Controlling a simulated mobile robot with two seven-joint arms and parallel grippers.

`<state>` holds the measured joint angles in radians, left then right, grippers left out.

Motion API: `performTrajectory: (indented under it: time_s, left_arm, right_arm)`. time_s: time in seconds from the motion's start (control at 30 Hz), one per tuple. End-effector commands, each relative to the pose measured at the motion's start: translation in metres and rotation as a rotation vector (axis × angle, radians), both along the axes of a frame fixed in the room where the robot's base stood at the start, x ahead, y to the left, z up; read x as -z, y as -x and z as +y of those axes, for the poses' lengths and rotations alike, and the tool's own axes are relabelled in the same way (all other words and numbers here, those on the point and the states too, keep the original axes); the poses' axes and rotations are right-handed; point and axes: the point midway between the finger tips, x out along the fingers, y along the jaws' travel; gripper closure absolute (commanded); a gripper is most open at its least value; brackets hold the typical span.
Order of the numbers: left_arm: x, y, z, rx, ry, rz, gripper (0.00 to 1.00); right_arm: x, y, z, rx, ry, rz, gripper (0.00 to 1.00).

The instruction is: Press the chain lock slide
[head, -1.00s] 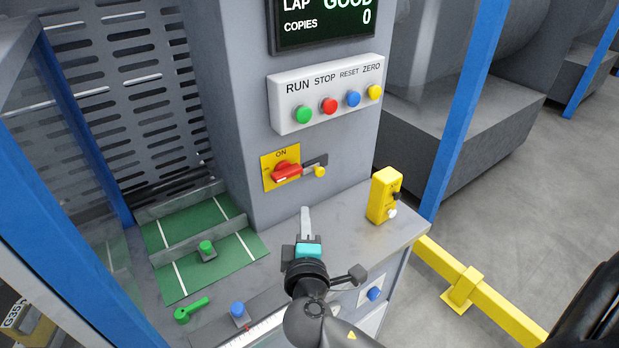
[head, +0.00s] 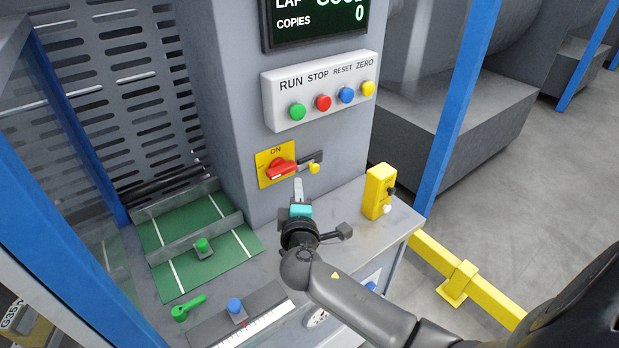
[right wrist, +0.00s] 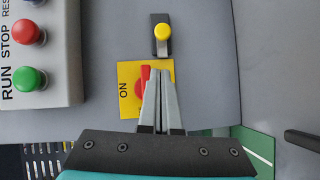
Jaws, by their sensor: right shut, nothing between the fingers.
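The slide is a yellow knob (head: 314,168) on a short dark bar on the grey column, just right of the red rotary switch (head: 279,170) on its yellow ON plate. In the right wrist view the yellow knob (right wrist: 162,31) shows above the switch plate (right wrist: 127,88), on its dark mount (right wrist: 160,48). My right gripper (head: 298,182) is shut and empty, its fingers pointing at the column just below the switch and knob. In the right wrist view the closed fingers (right wrist: 160,75) overlap part of the red switch handle. Whether they touch anything cannot be told. My left gripper is not in view.
A button box (head: 320,90) with green, red, blue and yellow buttons is above. A yellow box (head: 378,190) stands on the ledge at right. Green trays (head: 190,265), a green handle (head: 188,308) and a blue knob (head: 235,306) lie at left. Blue posts flank the station.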

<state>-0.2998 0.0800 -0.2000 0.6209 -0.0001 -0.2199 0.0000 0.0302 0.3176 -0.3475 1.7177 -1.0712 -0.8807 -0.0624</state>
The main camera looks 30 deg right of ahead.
Motion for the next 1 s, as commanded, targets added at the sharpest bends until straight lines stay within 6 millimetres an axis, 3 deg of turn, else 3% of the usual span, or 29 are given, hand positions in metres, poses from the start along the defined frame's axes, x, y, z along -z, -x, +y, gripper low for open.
performTrajectory:
  time_s: [0.1, 0.3, 0.83, 1.0]
  left_arm:
    - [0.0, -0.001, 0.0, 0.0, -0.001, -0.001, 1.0]
    - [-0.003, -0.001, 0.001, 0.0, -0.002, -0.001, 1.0]
    - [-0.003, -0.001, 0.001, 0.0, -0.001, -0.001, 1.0]
    - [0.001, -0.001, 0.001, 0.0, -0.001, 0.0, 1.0]
  right_arm:
    - [0.001, -0.017, -0.009, 0.0, 0.0, -0.001, 1.0]
    - [0.006, -0.023, -0.037, 0.0, 0.003, 0.001, 1.0]
    - [0.009, -0.025, -0.047, 0.0, -0.001, 0.002, 1.0]
    - [0.01, -0.027, -0.067, 0.002, 0.001, 0.002, 1.0]
